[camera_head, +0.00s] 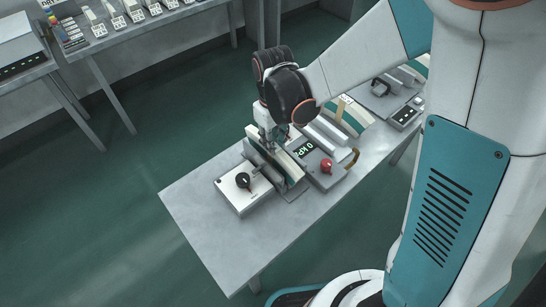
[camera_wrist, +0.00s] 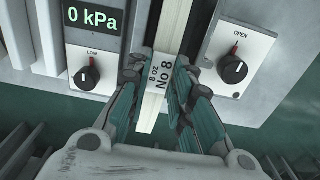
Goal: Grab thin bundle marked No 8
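The thin cream bundle (camera_wrist: 173,32) stands in a narrow slot between two grey machine parts in the wrist view. A white label reading No 8 (camera_wrist: 162,76) is wrapped around it. The two fingers of my gripper (camera_wrist: 162,80) stand on either side of the label, very close to its edges. I cannot tell whether both pads touch it. In the head view my gripper (camera_head: 269,133) points down at the bench-top machine (camera_head: 325,172), its fingers at the slot. The bundle there is small and partly hidden by my gripper.
A display reading 0 kPa (camera_wrist: 92,17) and a LOW knob (camera_wrist: 88,75) are left of the bundle. A knob marked OPEN (camera_wrist: 235,68) is on the right. The bench (camera_head: 222,240) is clear in front. Several labelled items stand on a back table (camera_head: 150,28).

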